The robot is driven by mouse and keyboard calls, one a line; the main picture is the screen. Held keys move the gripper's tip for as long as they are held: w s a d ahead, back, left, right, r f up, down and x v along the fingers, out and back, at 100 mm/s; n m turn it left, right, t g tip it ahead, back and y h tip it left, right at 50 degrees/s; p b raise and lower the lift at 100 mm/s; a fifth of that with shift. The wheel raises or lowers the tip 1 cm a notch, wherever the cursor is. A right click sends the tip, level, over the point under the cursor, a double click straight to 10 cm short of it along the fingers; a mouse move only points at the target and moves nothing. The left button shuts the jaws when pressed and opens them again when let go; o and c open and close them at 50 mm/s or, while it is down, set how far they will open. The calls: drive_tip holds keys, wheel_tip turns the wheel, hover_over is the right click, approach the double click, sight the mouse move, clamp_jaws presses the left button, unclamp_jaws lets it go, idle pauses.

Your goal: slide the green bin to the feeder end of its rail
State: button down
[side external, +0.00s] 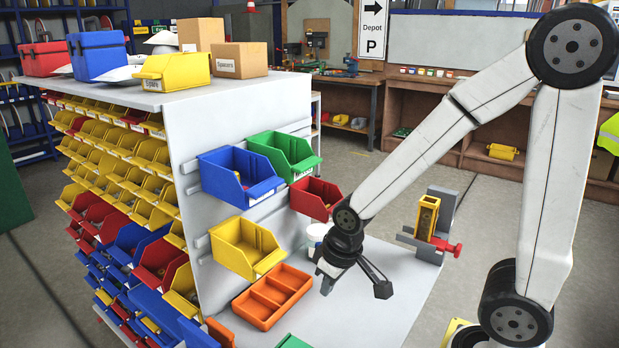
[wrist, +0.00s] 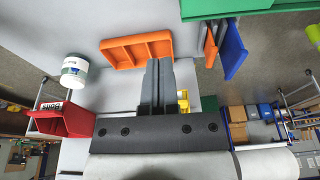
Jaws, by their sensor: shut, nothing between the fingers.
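The green bin (side external: 283,153) hangs on the upper rail of the grey panel, at that rail's right end in the side view. A blue bin (side external: 241,178) hangs to its left on the same rail. My gripper (side external: 326,287) is below and to the right of the green bin, apart from it, low over the pale worktop. Its fingers (wrist: 156,84) are together and empty in the wrist view. I cannot make out the green bin in the wrist view. Which end of the rail is the feeder end is not clear from the pictures.
A yellow bin (side external: 245,248) and a red bin (side external: 315,198) hang on the lower rail. An orange divided tray (side external: 272,296) and a white pot (side external: 316,234) are near my gripper. A grey fixture with a yellow upright part (side external: 427,217) stands on the right.

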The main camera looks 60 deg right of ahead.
drive_tip(key=w+r+m+t, duration=0.1)
drive_tip(key=w+r+m, duration=0.1)
drive_tip(key=w+r, duration=0.35)
drive_tip(key=w+a+r+m, duration=0.1)
drive_tip(key=w+r+m, duration=0.15)
drive_tip(key=r, duration=0.65)
drive_tip(key=w+r+m+t, duration=0.1)
drive_tip(key=w+r, duration=0.4)
drive_tip(key=r, duration=0.3)
drive_tip(key=w+d+r+m+g, duration=0.3)
drive_tip(key=w+d+m, duration=0.6)
drive_tip(key=m, duration=0.3)
drive_tip(key=shift+w+d+r+g, duration=0.2)
drive_tip(key=shift+d+r+g, duration=0.15)
drive_tip(key=shift+g, duration=0.55)
drive_tip(key=shift+f+m, duration=0.1)
drive_tip(key=shift+m, duration=0.15)
wheel_tip(320, 180, down, 10)
drive_tip(key=d, duration=1.5)
drive_tip(key=shift+s+d, duration=0.15)
drive_tip(key=shift+d, duration=0.15)
